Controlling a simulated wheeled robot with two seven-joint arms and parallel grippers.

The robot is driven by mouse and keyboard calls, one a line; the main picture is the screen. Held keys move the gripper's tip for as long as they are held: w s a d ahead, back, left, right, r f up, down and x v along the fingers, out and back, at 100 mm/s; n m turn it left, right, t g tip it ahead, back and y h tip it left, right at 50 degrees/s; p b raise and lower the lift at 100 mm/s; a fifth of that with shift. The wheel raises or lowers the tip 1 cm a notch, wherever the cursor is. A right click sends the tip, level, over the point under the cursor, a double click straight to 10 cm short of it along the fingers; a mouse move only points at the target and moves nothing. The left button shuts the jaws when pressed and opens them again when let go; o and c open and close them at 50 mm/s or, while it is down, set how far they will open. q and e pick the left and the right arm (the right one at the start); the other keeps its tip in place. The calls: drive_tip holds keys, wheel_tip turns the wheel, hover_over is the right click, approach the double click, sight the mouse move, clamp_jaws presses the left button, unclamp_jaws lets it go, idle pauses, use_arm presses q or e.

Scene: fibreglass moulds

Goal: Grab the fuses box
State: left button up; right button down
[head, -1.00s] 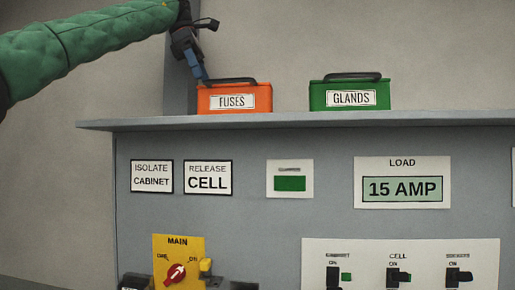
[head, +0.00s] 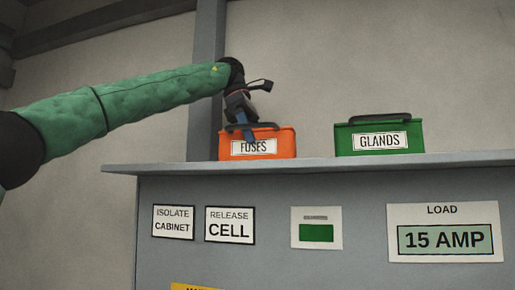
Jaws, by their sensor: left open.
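The orange fuses box (head: 284,143) stands upright on the grey shelf in the head view, with a white FUSES label and a dark handle on top. My right gripper is not in view.
A green glands box (head: 345,141) with a dark handle stands to the right on the same shelf (head: 330,164). Bare shelf separates the boxes. A grey post (head: 204,110) rises behind the fuses box. Labelled panels (head: 447,232) are on the cabinet front below.

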use_arm(q)
drive_tip(key=shift+s+d+f, duration=0.15)
drive_tip(key=shift+d+f, duration=0.05)
drive_tip(key=shift+f, duration=0.5)
drive_tip(key=shift+w+d+f, duration=0.2)
drive_tip(key=shift+d+f, duration=0.1)
drive_tip(key=shift+f, duration=0.05)
drive_tip(key=shift+s+a+r, duration=0.1)
drive_tip(key=shift+s+a, duration=0.05)
drive_tip(key=shift+s, duration=0.05)
drive_tip(key=c, duration=0.8)
drive_tip(key=shift+w, duration=0.1)
drive_tip(key=c, duration=0.8)
drive_tip(key=shift+c, duration=0.2)
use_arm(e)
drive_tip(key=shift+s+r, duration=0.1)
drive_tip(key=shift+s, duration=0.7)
